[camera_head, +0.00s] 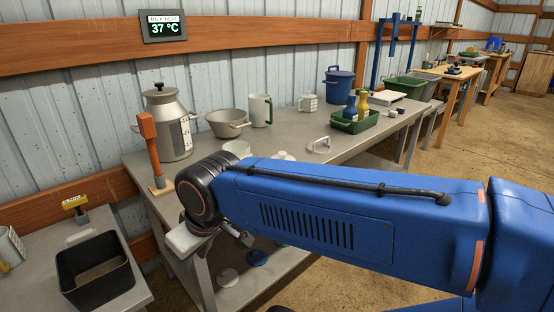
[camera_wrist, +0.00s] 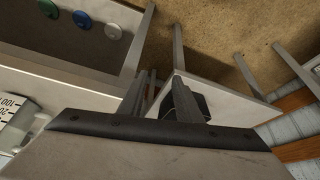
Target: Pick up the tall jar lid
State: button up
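Several round lids lie on the lower shelf under the bench. In the head view a white lid (camera_head: 228,277) and a blue lid (camera_head: 257,257) show, with a green one (camera_head: 280,245) partly hidden behind my arm. The wrist view shows the green lid (camera_wrist: 47,8), blue lid (camera_wrist: 82,19) and white lid (camera_wrist: 113,31) in a row at upper left. I cannot tell which is the tall jar lid. My gripper (camera_wrist: 160,88) has its two fingers apart, with nothing seen between them. It is near the bench's left end, away from the lids.
The bench (camera_head: 190,195) above the shelf holds a metal milk can (camera_head: 168,125), an orange-handled tool (camera_head: 151,145), a bowl (camera_head: 228,122) and a green crate (camera_head: 355,122). A black bin (camera_head: 95,270) stands on a side table at lower left. Bench legs flank the shelf.

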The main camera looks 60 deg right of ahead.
aim_at(282, 155)
jog(key=z, duration=1.45)
